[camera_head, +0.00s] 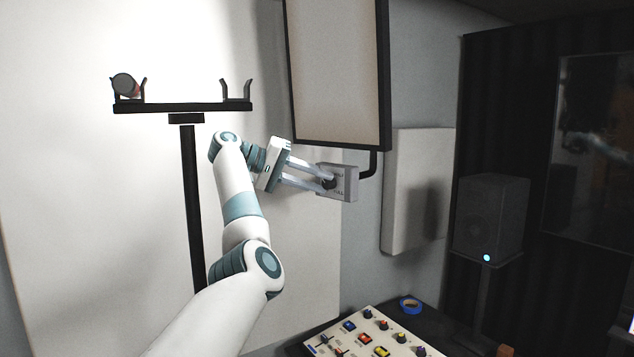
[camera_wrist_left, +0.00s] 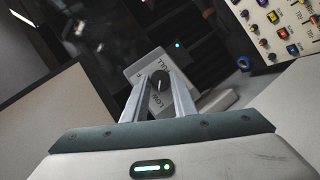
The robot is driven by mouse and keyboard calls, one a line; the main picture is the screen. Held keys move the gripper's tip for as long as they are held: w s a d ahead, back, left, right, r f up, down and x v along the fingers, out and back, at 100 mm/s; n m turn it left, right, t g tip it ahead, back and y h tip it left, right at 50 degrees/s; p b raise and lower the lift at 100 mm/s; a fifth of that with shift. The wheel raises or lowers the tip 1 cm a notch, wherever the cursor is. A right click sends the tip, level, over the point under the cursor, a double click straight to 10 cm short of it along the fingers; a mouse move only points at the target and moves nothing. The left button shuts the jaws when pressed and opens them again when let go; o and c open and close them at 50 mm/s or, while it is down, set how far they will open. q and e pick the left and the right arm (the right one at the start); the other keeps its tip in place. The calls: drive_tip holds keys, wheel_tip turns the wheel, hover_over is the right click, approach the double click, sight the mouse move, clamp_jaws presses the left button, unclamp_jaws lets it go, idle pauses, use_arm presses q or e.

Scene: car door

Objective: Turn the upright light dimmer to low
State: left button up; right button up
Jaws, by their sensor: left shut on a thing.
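The light dimmer is a small grey box (camera_head: 350,185) fixed below the framed light panel (camera_head: 338,70), with a dark round knob on its face. My left gripper (camera_head: 327,182) reaches it from the left and is shut on the knob, one finger on each side. In the left wrist view the black knob (camera_wrist_left: 159,80) sits between the two finger ends, with a pale line on it. The dimmer box (camera_wrist_left: 192,72) there shows the words FULL and LOW beside the knob. Exactly where the pale line points is hard to tell. My right gripper is not in view.
A black stand (camera_head: 190,200) with a crossbar and a dark cylinder (camera_head: 125,84) stands left of the panel. A control panel with coloured knobs (camera_head: 375,335) and blue tape (camera_head: 410,304) lie below. A speaker (camera_head: 490,218) stands at right.

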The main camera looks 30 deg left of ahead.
use_arm(q)
drive_tip(key=shift+f, duration=0.1)
drive_tip(key=o, duration=1)
drive_tip(key=shift+o, duration=0.2)
